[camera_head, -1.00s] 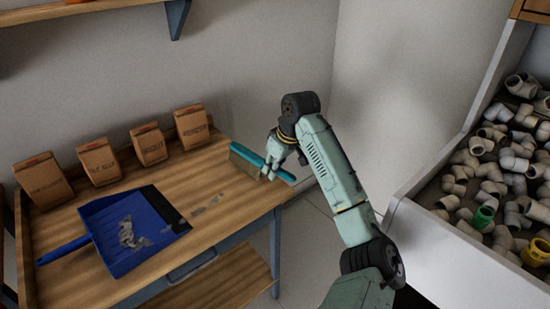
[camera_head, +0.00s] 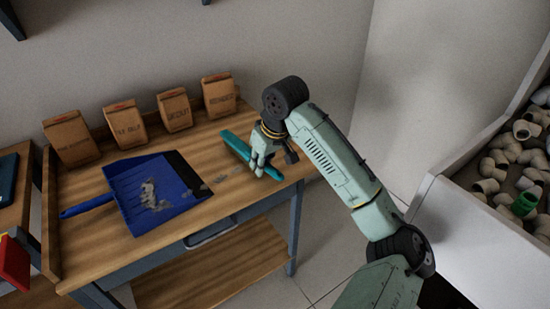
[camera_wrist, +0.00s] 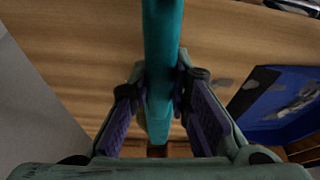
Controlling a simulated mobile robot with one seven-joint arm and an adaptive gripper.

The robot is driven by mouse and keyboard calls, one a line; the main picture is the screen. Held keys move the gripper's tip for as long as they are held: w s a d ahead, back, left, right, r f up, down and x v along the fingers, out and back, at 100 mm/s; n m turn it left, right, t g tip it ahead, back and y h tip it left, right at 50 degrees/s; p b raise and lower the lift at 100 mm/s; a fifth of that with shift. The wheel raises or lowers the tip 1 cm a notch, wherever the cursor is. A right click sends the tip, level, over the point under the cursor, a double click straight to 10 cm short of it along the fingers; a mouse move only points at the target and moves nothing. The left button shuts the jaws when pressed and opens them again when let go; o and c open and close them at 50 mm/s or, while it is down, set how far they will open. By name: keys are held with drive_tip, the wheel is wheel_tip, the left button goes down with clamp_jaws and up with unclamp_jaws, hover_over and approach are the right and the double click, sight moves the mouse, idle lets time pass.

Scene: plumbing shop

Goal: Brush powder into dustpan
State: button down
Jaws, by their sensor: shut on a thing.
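My gripper (camera_head: 262,168) is shut on the teal handle of the brush (camera_head: 235,144), over the right part of the wooden table. In the wrist view the brush (camera_wrist: 162,45) runs between the two fingers (camera_wrist: 160,88). Its bristles are mostly hidden. A blue dustpan (camera_head: 128,178) with a black front lip lies left of the brush, its handle pointing left. Grey powder (camera_head: 150,197) lies in the pan. Small grey powder patches (camera_head: 221,179) lie on the table between the lip and the brush. The dustpan also shows at the right of the wrist view (camera_wrist: 296,78).
Several brown paper bags (camera_head: 174,111) stand along the table's back edge by the wall. The table (camera_head: 95,262) has a lower shelf. At right a white bin (camera_head: 460,215) holds pipe fittings. A red object (camera_head: 14,262) is at the far left.

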drive_tip(key=s+a, duration=0.2)
drive_tip(key=a, duration=0.2)
drive_tip(key=s+a, duration=0.3)
drive_tip(key=a, duration=0.1)
drive_tip(key=s+a, duration=0.2)
drive_tip(key=a, duration=0.2)
drive_tip(key=shift+s+a+r+b, duration=0.1)
drive_tip(key=shift+s+r+b, duration=0.05)
drive_tip(key=shift+b, duration=0.2)
drive_tip(key=s+a+p, duration=0.1)
drive_tip(key=s+a, duration=0.3)
drive_tip(key=s+a+p, duration=0.1)
drive_tip(key=s+a, duration=0.1)
drive_tip(key=a, duration=0.1)
drive_tip(key=shift+r+p, duration=0.2)
drive_tip(key=shift+p, duration=0.1)
wheel_tip(320, 180, up, 3)
drive_tip(key=p, duration=0.2)
drive_tip(key=shift+w+a+f+p, duration=0.1)
drive_tip(key=shift+p, duration=0.25)
drive_tip(key=w+d+r, duration=0.4)
drive_tip(key=r, duration=0.2)
drive_tip(key=shift+d, duration=0.4)
